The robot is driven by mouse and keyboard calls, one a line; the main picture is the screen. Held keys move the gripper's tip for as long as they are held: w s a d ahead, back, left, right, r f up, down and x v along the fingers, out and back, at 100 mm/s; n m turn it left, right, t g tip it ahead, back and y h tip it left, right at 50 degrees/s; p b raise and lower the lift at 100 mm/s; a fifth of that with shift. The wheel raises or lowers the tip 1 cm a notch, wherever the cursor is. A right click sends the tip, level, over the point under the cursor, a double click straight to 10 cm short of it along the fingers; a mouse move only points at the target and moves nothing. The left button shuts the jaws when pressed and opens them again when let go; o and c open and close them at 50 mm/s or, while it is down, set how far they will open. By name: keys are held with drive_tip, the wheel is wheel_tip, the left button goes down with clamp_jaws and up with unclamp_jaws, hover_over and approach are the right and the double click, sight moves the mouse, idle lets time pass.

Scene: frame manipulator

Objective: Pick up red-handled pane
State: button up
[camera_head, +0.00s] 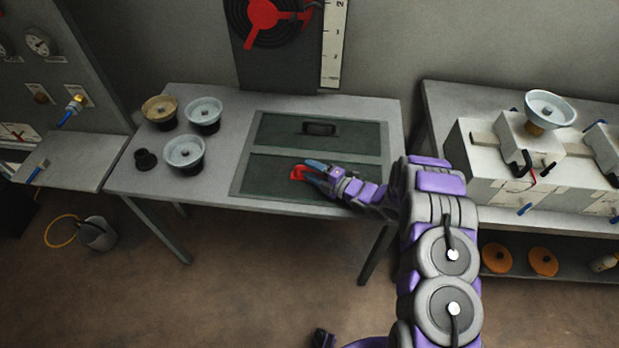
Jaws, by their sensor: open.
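The red handle (297,173) shows on the front pane (262,180), a dark green panel lying flat in a grey frame (238,176) on the table. My gripper (306,172) is at the red handle, its blue-grey fingers pointing left and spread around or just over it. It is open. I cannot tell whether the fingers touch the handle. The fingers and my wrist hide part of the handle and the right part of the front pane. A second pane (280,130) with a black handle (319,128) lies behind it in the same frame.
Several round cups (184,152) stand on the left of the grey table (215,190), with a small black knob (145,159) beside them. A side table (440,100) at the right holds white boxes (500,180). A ruler (334,45) and red-valved panel stand behind.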

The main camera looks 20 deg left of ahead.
drive_tip(key=shift+d+r, duration=0.1)
drive_tip(key=shift+d, duration=0.3)
drive_tip(key=shift+d+r, duration=0.2)
drive_tip(key=shift+d, duration=0.4)
drive_tip(key=c, duration=0.3)
drive_tip(key=shift+a, duration=0.1)
drive_tip(key=shift+c, duration=1.4)
drive_tip(key=shift+a+f, duration=0.15)
drive_tip(key=shift+a, duration=0.4)
clamp_jaws()
drive_tip(key=shift+s+d+f, duration=0.15)
drive_tip(key=shift+f, duration=0.1)
